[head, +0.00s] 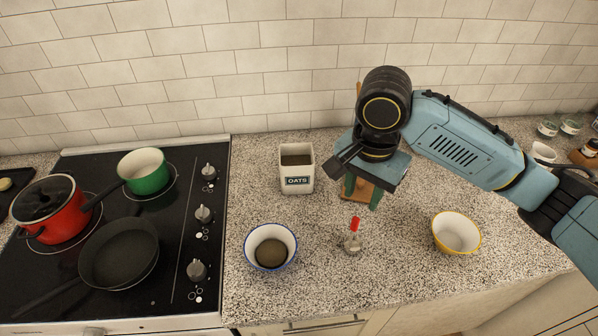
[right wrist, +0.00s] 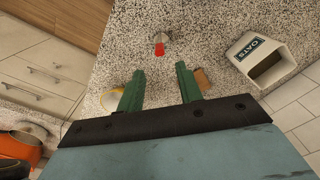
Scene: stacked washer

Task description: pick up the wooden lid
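A brown wooden piece, which looks like the wooden lid (head: 363,188), lies on the counter below my right gripper (head: 362,196), mostly hidden by it in the head view. In the right wrist view the wooden lid (right wrist: 203,80) shows partly behind one green finger. The right gripper (right wrist: 160,70) is open, its two green fingers apart with nothing held between them. I cannot tell whether a finger touches the lid. The white OATS canister (head: 296,168) stands open-topped to the left of the gripper. My left gripper is not in view.
A red-topped shaker (head: 354,236) stands in front of the gripper. A blue-rimmed bowl (head: 270,247) and a yellow-rimmed bowl (head: 457,233) flank it. A wooden upright (head: 359,88) shows behind my arm. The stove (head: 180,240) with pots is at left.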

